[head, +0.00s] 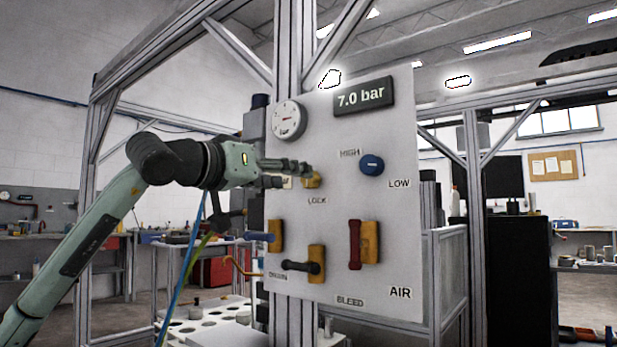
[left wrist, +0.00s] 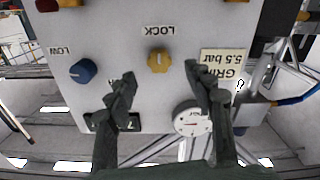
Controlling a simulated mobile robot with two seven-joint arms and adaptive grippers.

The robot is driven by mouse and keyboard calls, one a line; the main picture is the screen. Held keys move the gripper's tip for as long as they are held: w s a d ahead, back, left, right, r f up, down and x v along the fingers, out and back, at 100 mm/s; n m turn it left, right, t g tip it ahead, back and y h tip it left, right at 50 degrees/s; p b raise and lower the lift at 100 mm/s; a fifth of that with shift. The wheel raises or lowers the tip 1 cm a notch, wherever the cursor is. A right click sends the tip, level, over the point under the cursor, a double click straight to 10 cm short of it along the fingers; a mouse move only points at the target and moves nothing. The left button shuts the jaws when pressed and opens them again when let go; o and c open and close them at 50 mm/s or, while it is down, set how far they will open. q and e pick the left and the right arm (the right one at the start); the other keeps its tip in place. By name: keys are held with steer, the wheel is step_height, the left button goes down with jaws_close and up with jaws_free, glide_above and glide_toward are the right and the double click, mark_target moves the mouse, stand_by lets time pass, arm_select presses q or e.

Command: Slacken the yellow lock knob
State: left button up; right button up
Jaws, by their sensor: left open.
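The yellow lock knob (head: 312,180) sits on the upright grey panel (head: 340,210), above the LOCK label. In the left wrist view the knob (left wrist: 158,61) shows whole, beside the LOCK label, which appears upside down. My left gripper (head: 308,169) reaches in from the left in front of the panel, with its fingertips close to the knob in the head view. In the left wrist view the two fingers (left wrist: 160,72) are spread wide, one on each side of the knob, with nothing between them. Whether the fingertips touch the panel is unclear. My right gripper is not visible.
A blue knob (head: 371,165) sits right of the lock knob, between HIGH and LOW. A pressure gauge (head: 289,119) and a 7.0 bar display (head: 363,96) are above. Valves with red (head: 354,245), black (head: 301,267) and blue handles are below. Frame posts (head: 286,320) stand around the panel.

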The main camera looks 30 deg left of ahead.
mark_target(311, 180)
arm_select(q)
steer(key=w, duration=0.5)
steer(key=shift+d+p, duration=0.25)
steer(key=shift+p, duration=0.1)
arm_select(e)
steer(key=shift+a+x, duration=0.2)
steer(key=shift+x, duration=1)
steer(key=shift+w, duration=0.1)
arm_select(q)
steer(key=c, duration=1.1)
